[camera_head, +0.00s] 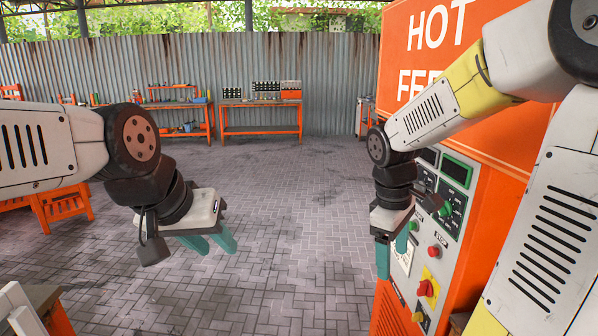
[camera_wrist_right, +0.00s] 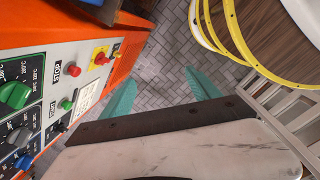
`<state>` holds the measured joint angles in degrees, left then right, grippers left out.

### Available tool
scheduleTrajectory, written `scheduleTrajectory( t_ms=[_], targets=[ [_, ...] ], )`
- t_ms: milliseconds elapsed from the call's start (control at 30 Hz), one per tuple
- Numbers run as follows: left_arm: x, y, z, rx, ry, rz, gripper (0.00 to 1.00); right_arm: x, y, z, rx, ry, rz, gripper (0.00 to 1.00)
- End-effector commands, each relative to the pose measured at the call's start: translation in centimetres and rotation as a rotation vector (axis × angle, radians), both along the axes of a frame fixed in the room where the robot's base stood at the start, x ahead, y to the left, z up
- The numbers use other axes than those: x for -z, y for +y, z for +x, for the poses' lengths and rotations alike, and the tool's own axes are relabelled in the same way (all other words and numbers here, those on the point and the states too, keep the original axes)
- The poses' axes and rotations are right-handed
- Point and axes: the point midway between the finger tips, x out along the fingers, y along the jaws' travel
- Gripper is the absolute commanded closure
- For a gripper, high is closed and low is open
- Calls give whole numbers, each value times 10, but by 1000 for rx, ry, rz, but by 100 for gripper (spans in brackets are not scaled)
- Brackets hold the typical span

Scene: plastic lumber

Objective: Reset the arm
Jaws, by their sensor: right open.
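My right arm comes in from the right in the head view and bends down. Its gripper (camera_head: 393,256) hangs in front of the orange machine's control panel (camera_head: 424,240), with teal fingers pointing down. In the right wrist view the same gripper (camera_wrist_right: 162,72) is open, its fingers wide apart with only paved floor between them. My left arm comes in from the left. Its gripper (camera_head: 213,243) hangs over the floor with two teal fingers apart and nothing seen between them.
The orange machine (camera_head: 480,150) stands close on the right. Its panel carries a red button (camera_head: 433,252) and a red knob on a yellow plate (camera_head: 427,288). Orange workbenches (camera_head: 262,118) stand by the far corrugated wall. The paved floor (camera_head: 270,200) between is clear.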

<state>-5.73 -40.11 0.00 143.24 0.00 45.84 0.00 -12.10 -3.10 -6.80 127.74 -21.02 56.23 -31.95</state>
Motion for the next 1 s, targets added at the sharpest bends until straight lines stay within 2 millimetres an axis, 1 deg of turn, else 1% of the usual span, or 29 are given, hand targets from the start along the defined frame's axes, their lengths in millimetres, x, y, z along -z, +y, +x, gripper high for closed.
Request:
scheduleTrajectory(
  t_ms=[33,200,300,400,500,600,833,967,1000],
  targets=[
    [0,0,0,0,0,0,64,-14,5,-10,79,-64,52,29],
    [0,0,0,0,0,0,64,-50,25,-42,357,-243,242,29],
    [0,0,0,0,0,0,64,-66,36,-59,501,-328,350,29],
    [0,0,0,0,0,0,64,-78,44,-73,617,-388,441,29],
    [0,0,0,0,0,0,64,-85,49,-81,690,-427,504,29],
    [0,0,0,0,0,0,64,-89,52,-86,730,-443,537,29],
    [0,0,0,0,0,0,64,-89,53,-87,742,-447,546,29],
    [0,0,0,0,0,0,64,-89,53,-86,741,-447,546,55],
    [0,0,0,0,0,0,64,-89,53,-86,741,-447,546,62]
  ],
)
